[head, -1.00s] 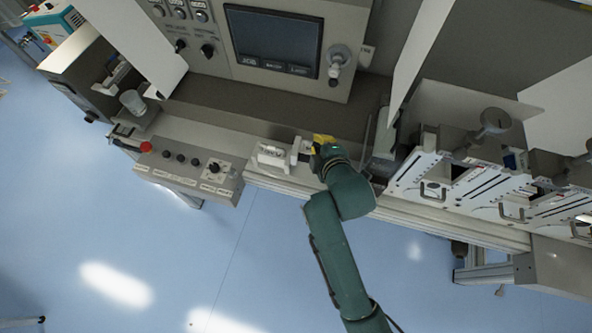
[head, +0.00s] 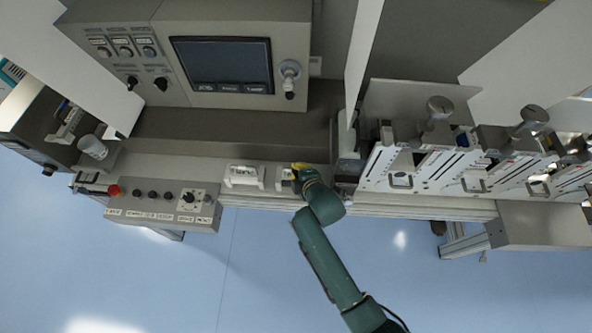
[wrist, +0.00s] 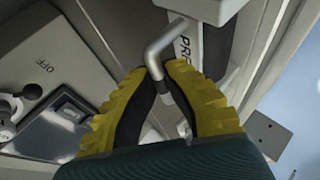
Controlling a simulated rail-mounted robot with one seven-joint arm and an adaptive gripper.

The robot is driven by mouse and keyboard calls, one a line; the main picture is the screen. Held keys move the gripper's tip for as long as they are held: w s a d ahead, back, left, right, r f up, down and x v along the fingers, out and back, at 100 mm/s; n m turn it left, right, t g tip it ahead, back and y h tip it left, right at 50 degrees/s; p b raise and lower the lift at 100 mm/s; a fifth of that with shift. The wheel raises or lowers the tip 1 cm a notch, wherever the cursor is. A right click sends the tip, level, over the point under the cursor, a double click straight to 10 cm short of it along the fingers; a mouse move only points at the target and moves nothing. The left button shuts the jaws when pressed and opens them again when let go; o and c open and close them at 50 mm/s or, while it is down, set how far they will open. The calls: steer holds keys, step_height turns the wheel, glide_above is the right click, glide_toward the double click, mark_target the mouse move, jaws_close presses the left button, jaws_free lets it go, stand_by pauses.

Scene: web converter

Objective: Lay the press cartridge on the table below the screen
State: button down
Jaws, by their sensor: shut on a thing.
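The press cartridge appears as a white body (head: 245,175) at the front edge of the table, just left of my gripper; a second white piece (head: 282,178) shows between them. In the wrist view, a white part with dark "PRI" lettering (wrist: 186,45) and a bent grey metal handle (wrist: 165,42) show. My gripper (head: 300,170) has yellow fingers, which are shut on the handle in the wrist view (wrist: 160,75). The screen (head: 222,65) is above and left of my gripper. Whether the cartridge touches the table is unclear.
A control box with buttons and a knob (head: 165,203) stands left of the cartridge. White slotted plates with handles (head: 425,165) stand to the right. Tilted pale panels (head: 362,60) hang above.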

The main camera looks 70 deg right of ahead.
steer(key=shift+w+d, duration=0.1)
steer(key=shift+f, duration=0.1)
steer(key=c, duration=1.6)
jaws_free()
steer(key=shift+f, duration=0.15)
steer(key=o, duration=0.4)
steer(key=shift+c, duration=0.2)
steer(key=shift+r, duration=0.25)
steer(key=p+v, duration=0.1)
steer(key=v, duration=1.1)
steer(key=shift+f, duration=0.1)
